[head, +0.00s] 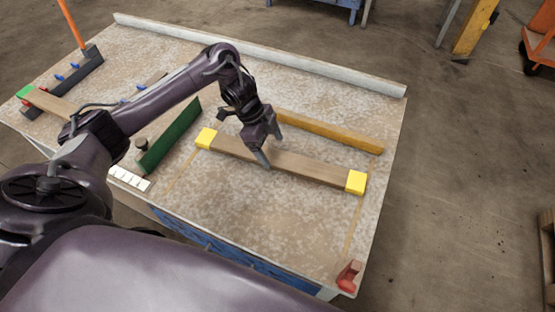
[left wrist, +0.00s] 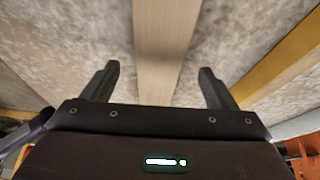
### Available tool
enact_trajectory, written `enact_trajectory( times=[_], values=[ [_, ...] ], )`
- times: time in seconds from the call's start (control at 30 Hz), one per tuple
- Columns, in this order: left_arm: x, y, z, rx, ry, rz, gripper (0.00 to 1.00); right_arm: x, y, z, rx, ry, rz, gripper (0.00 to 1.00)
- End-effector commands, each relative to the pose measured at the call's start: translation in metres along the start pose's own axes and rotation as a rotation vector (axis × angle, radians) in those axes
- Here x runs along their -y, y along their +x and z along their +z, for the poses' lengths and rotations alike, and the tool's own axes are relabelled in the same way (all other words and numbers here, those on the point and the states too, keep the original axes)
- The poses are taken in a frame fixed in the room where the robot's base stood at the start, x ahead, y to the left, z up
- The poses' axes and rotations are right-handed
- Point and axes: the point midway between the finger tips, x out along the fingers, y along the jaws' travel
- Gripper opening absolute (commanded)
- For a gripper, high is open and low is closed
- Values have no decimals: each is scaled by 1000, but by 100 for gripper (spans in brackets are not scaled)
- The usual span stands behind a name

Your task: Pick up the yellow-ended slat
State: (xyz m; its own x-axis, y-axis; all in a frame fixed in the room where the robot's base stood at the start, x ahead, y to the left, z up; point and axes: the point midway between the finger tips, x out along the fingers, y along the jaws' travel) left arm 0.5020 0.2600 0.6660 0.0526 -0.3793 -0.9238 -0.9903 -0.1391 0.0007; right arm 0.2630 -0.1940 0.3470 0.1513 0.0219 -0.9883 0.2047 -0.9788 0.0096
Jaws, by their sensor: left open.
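The yellow-ended slat (head: 305,170) is a brown wooden bar with a yellow block at each end, lying across the middle of the table. My left gripper (head: 266,150) is over the slat, left of its middle. In the left wrist view the slat (left wrist: 162,55) runs between the two open fingers of the left gripper (left wrist: 158,85), with a gap on both sides. The fingers are not closed on it. My right gripper is in neither view.
A plain yellowish bar (head: 330,132) lies behind the slat, roughly parallel. A green board (head: 172,135) stands to the left. A green-ended slat (head: 50,104) lies at far left. A red item (head: 348,277) sits at the front right corner. The table (head: 270,215) is clear before the slat.

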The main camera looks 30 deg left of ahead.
Motion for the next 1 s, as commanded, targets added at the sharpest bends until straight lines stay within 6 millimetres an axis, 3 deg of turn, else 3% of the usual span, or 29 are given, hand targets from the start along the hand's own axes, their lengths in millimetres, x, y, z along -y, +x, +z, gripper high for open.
enact_trajectory(
  times=[0.2, 0.47, 0.93, 1.0],
  values=[
    [-1, 30, -1, 0, 0, 1, 80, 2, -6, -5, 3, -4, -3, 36],
    [-1, 33, -1, 1, 2, -1, 80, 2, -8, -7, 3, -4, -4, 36],
    [-1, 33, -1, 1, 1, -1, 21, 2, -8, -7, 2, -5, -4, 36],
    [0, 32, -1, 0, 2, -2, 21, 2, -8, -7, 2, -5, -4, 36]
  ],
)
